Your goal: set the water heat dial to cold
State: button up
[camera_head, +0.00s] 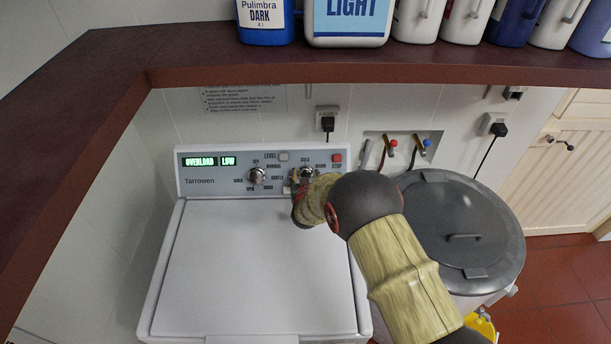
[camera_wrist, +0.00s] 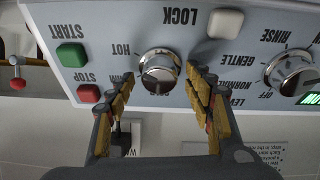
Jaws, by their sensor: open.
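The water heat dial (camera_wrist: 158,65) is a round chrome knob on the washer's control panel. In the wrist view, which shows the panel upside down, HOT and a partly covered WARM label are beside it. The dial also shows in the head view (camera_head: 306,173), partly behind my gripper, with a COLD label above it. My gripper (camera_wrist: 160,76) is open, one finger on each side of the dial, with gaps visible between the fingertips and the knob. I cannot tell the dial's pointer position.
A cycle dial (camera_head: 256,175) is left of the heat dial. A red stop button (camera_head: 337,158) and a green start button (camera_wrist: 71,54) are close by. A dark red shelf (camera_head: 350,68) with bottles overhangs the washer (camera_head: 260,265). A grey lidded bin (camera_head: 480,215) stands at right.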

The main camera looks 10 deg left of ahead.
jog(key=shift+c, duration=1.4)
jog(key=c, duration=0.7)
jog(key=shift+c, duration=0.8)
